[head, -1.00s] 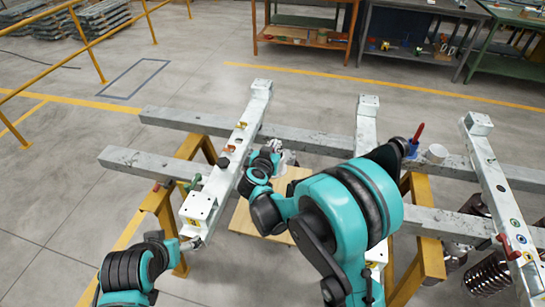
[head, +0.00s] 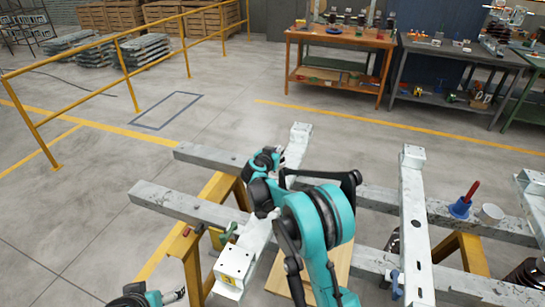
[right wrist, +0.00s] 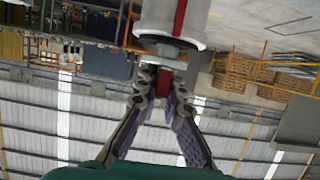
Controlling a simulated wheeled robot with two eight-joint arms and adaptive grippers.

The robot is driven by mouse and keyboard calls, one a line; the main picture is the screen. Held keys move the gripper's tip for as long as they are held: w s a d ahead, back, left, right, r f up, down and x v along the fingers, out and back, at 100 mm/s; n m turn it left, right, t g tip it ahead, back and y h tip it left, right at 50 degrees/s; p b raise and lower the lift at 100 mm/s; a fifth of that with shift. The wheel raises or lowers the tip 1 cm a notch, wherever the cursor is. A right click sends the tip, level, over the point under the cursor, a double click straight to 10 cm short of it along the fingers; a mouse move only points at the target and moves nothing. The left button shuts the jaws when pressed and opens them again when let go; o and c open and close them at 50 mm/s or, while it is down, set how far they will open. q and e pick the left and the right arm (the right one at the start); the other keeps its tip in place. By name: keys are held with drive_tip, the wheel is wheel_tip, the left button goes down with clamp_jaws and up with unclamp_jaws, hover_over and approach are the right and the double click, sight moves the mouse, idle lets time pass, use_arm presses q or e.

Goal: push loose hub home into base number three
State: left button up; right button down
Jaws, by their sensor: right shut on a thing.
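In the right wrist view my right gripper (right wrist: 166,95) is shut on a narrow red and grey piece (right wrist: 165,68). Directly beyond it is a white cylindrical part (right wrist: 170,22) with a red stripe; I cannot tell whether this is the loose hub. In the head view my right arm reaches across the left white frame (head: 235,262), and its wrist hides that frame's middle, including any bases there. The right fingertips are hidden in that view. My left gripper (head: 176,295) shows only at the bottom edge, left of the frame's near end; its jaws are unclear.
Grey rails (head: 190,208) on yellow trestles (head: 190,255) carry the white frames. A middle white frame (head: 413,235) stands to the right. A blue item with a red handle (head: 462,206) and a white cup (head: 491,213) rest on the far rail. Workbenches (head: 335,38) stand behind.

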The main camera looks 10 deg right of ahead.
drive_tip(key=shift+w+r, duration=0.1)
drive_tip(key=shift+w, duration=0.1)
idle(0.4)
drive_tip(key=shift+s+f, duration=0.1)
drive_tip(key=shift+f, duration=0.1)
drive_tip(key=shift+f+b, duration=2.15)
drive_tip(key=shift+f, duration=0.55)
